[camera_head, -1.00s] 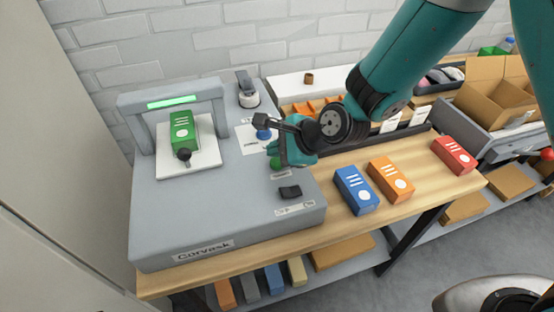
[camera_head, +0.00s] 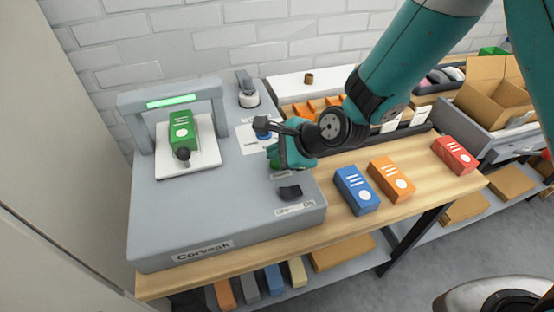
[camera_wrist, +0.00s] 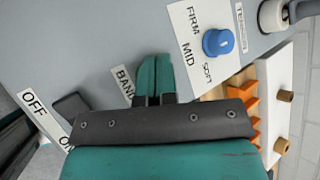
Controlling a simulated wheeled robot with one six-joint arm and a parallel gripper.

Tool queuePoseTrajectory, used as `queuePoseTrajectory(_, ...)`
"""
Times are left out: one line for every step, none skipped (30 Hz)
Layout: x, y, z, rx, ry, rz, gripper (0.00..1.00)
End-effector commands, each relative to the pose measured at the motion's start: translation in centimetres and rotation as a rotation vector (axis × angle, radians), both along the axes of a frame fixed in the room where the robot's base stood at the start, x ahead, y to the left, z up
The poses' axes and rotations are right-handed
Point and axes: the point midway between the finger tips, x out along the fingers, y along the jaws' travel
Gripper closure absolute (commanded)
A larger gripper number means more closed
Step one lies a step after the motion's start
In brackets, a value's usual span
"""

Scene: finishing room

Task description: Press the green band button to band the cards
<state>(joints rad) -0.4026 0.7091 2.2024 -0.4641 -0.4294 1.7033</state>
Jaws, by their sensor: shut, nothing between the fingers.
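The grey Corvask banding machine (camera_head: 190,215) stands on the wooden bench. A green card pack (camera_head: 178,132) is on its white plate (camera_head: 202,158), under an arch with a lit green strip (camera_head: 172,101). My gripper (camera_head: 277,163) is shut and empty, low over the machine's right side. In the wrist view its teal fingertips (camera_wrist: 155,62) are together beside the BAND label (camera_wrist: 125,82). The green button is hidden behind or under the fingers in both views. I cannot tell whether the fingertips touch or press it.
A black OFF/ON switch (camera_head: 289,192) sits in front of my gripper, and a blue tension knob (camera_wrist: 218,42) behind it. Blue (camera_head: 356,190), orange (camera_head: 391,179) and red (camera_head: 454,155) packs stand on the bench to the right. A white roller unit (camera_head: 247,97) is at the machine's back.

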Motion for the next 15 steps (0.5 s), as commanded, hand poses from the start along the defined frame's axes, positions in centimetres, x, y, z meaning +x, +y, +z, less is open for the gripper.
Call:
queuePoseTrajectory(0.0,0.0,-0.12,0.0,0.0,0.0,1.0)
queuePoseTrajectory(0.0,-0.01,-0.15,0.0,0.0,0.0,1.0)
queuePoseTrajectory(0.0,0.0,-0.2,0.0,0.0,0.0,1.0)
queuePoseTrajectory(0.0,0.0,-0.24,0.0,0.0,0.0,1.0)
queuePoseTrajectory(0.0,0.0,-0.27,0.0,0.0,0.0,1.0)
queuePoseTrajectory(0.0,0.0,-0.33,0.0,0.0,0.0,1.0)
queuePoseTrajectory(0.0,0.0,-0.36,0.0,0.0,0.0,1.0)
queuePoseTrajectory(0.0,0.0,-0.4,0.0,0.0,0.0,1.0)
queuePoseTrajectory(0.0,0.0,-0.45,0.0,0.0,0.0,1.0)
queuePoseTrajectory(0.0,0.0,-0.49,0.0,0.0,0.0,1.0)
queuePoseTrajectory(0.0,0.0,-0.51,0.0,0.0,0.0,1.0)
queuePoseTrajectory(0.0,0.0,-0.57,0.0,0.0,0.0,1.0)
queuePoseTrajectory(0.0,0.0,-0.61,0.0,0.0,0.0,1.0)
queuePoseTrajectory(0.0,0.0,-0.65,0.0,0.0,0.0,1.0)
queuePoseTrajectory(0.0,0.01,-0.7,0.0,0.0,0.0,1.0)
